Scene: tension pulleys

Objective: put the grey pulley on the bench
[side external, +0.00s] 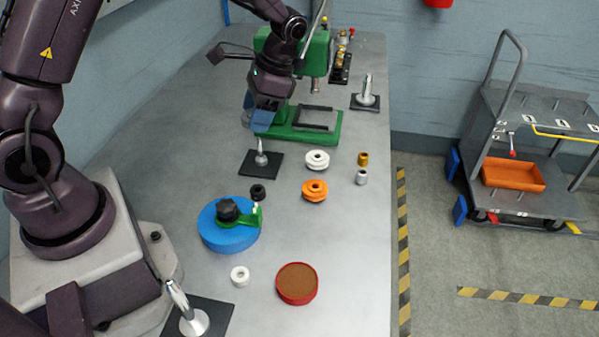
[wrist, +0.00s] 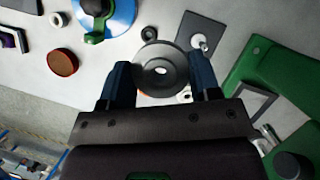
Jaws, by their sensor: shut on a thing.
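The grey pulley (wrist: 160,72) is a dark grey disc with a centre hole, in the wrist view. My gripper (wrist: 162,78) is shut on it, with one blue finger on each side of its rim. In the side external view my gripper (side external: 262,124) is above the bench (side external: 350,235), near a short post on a black plate (side external: 261,165). The grey pulley cannot be made out there. The bench is a light grey metal top.
A white pulley (side external: 317,160) and an orange pulley (side external: 314,189) sit on the bench. A blue disc (side external: 228,236), a red-rimmed dish (side external: 297,284) and a white ring (side external: 240,276) stand nearer the front. A green machine (side external: 310,130) is behind. Bare bench shows along the right.

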